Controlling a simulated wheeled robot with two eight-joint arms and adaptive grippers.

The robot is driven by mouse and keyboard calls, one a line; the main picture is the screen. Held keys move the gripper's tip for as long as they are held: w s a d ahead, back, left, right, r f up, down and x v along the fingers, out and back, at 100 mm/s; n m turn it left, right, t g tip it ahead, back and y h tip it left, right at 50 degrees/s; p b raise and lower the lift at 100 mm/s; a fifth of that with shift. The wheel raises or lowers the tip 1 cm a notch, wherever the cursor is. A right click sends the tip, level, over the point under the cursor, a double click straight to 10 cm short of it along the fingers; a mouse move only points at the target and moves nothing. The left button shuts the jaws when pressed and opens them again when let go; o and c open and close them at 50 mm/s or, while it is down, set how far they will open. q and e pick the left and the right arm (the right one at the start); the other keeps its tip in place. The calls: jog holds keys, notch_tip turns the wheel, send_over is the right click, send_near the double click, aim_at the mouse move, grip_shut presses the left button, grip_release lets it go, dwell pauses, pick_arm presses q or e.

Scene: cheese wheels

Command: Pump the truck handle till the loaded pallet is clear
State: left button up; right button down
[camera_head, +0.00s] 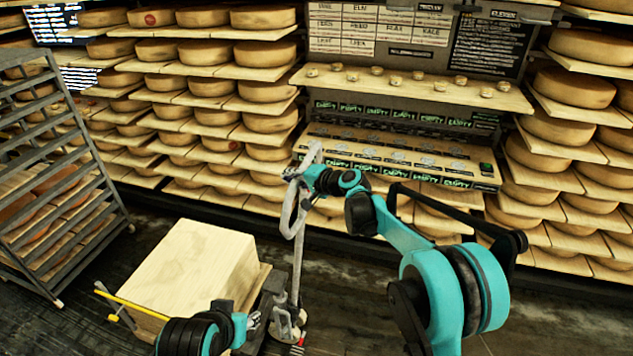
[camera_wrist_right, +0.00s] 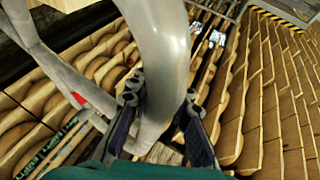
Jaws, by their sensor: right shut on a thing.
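The grey truck handle (camera_head: 289,214) is a loop on a shaft that stands nearly upright above the truck's base (camera_head: 287,325). My right gripper (camera_head: 303,185) is shut on the loop's upper right side. In the right wrist view the grey handle tube (camera_wrist_right: 166,60) passes between the two fingers of the right gripper (camera_wrist_right: 160,112). A large pale block (camera_head: 190,265) forms the load, left of the truck. Its pallet is mostly hidden, and I cannot tell if it is clear of the floor. My left gripper (camera_head: 255,321) is low beside the load's right corner; its finger opening is unclear.
A metal rack (camera_head: 60,190) with cheese wheels stands at the left. Shelves of cheese wheels (camera_head: 265,88) fill the back wall, with a board of labels (camera_head: 380,28) in the middle. Dark floor (camera_head: 370,285) is open right of the truck.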

aim_at(296, 178)
jog(key=shift+w+a, duration=0.15)
jog(key=shift+a, duration=0.7)
jog(key=shift+w+a, duration=0.1)
jog(key=shift+a, duration=0.7)
jog(key=shift+f, duration=0.15)
jog(key=c, duration=1.6)
grip_release()
jog(key=shift+o, duration=1.4)
jog(key=shift+w+a+f, duration=0.1)
jog(key=shift+w+a, duration=0.05)
jog(key=shift+w, duration=0.05)
jog(key=v, duration=1.2)
